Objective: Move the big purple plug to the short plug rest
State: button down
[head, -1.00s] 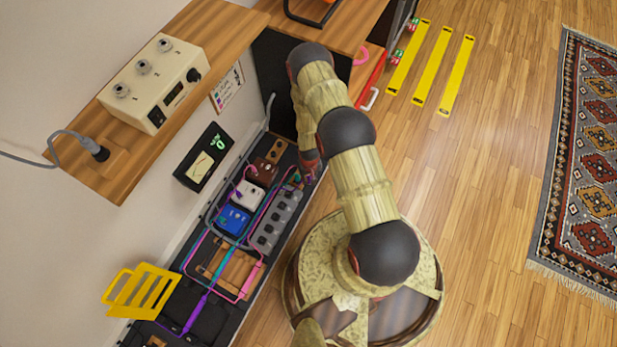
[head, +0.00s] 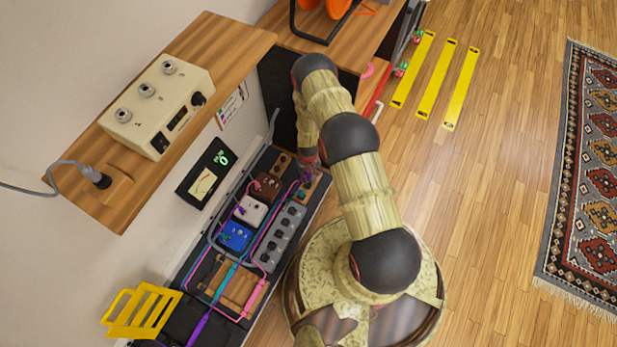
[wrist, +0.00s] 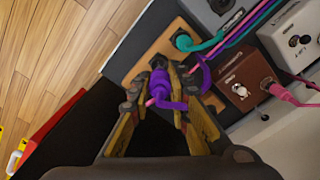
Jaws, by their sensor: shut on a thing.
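The purple plug (wrist: 161,83) is between my gripper's fingertips (wrist: 158,98) in the wrist view. My gripper is shut on it, and its purple cable loops beside the fingers. The plug is over or at a small wooden plug rest (wrist: 150,58); I cannot tell whether it is seated. A teal plug (wrist: 183,42) stands in the same board. In the head view the rest (head: 318,190) is at the pedalboard's right edge, partly hidden by my gripper (head: 307,178).
Brown (head: 266,186), white (head: 250,211) and blue (head: 235,236) pedals and a grey pedal (head: 280,238) sit nearby on the pedalboard, with cables among them. Another small wooden block (head: 283,161) is at the far end. A shelf (head: 120,190) overhangs at left.

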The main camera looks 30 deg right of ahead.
jog(key=shift+w+d, duration=0.15)
jog(key=shift+w, duration=0.3)
jog(key=shift+w+d+f, duration=0.1)
jog(key=shift+w, duration=0.2)
jog(key=shift+f, duration=0.1)
jog(key=shift+f+b, duration=2.2)
jog(key=shift+f, duration=1.8)
jog(key=shift+f, duration=0.1)
jog(key=c, duration=1.7)
grip_release()
jog(key=shift+o, duration=0.6)
